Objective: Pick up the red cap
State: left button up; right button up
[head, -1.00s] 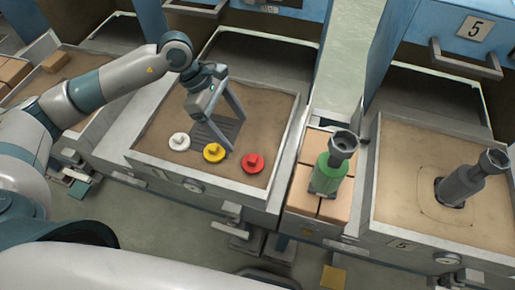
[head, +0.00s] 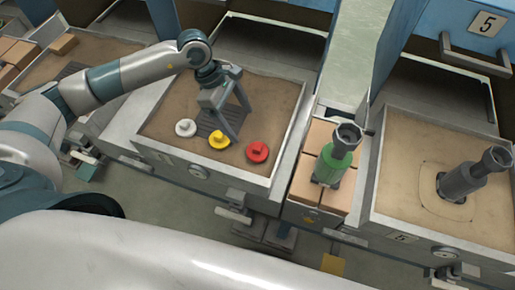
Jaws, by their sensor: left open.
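The red cap (head: 257,152) lies on the sand in the middle tray (head: 206,168), near its front right corner. A yellow cap (head: 219,140) and a white cap (head: 186,128) lie to its left in a row. My left gripper (head: 241,122) is open and empty above the tray, pointing down. Its fingers are up and to the left of the red cap, behind the yellow cap, apart from the red cap. My right gripper is not in view.
A green cylinder with a dark top (head: 333,160) stands on tan blocks (head: 302,185) right of the tray. A dark grey cylinder (head: 467,181) stands in the right sand tray (head: 385,205). A dark slatted grate (head: 213,122) lies in the middle tray beneath my gripper.

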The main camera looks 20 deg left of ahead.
aim_at(257, 146)
pick_arm(q)
jog(key=p+x, duration=0.2)
jog(key=x, duration=0.6)
jog(key=shift+d, duration=0.1)
jog(key=shift+p, duration=0.3)
jog(key=shift+s+d+f+p, duration=0.1)
jog(key=shift+d+f+p, duration=0.4)
jog(key=shift+p, duration=0.2)
jog(key=p+x, duration=0.1)
jog(key=x, duration=0.2)
jog(key=shift+d+r, duration=0.1)
jog(key=shift+d+f, duration=0.1)
jog(key=shift+f, duration=0.35)
jog(key=c, duration=1.2)
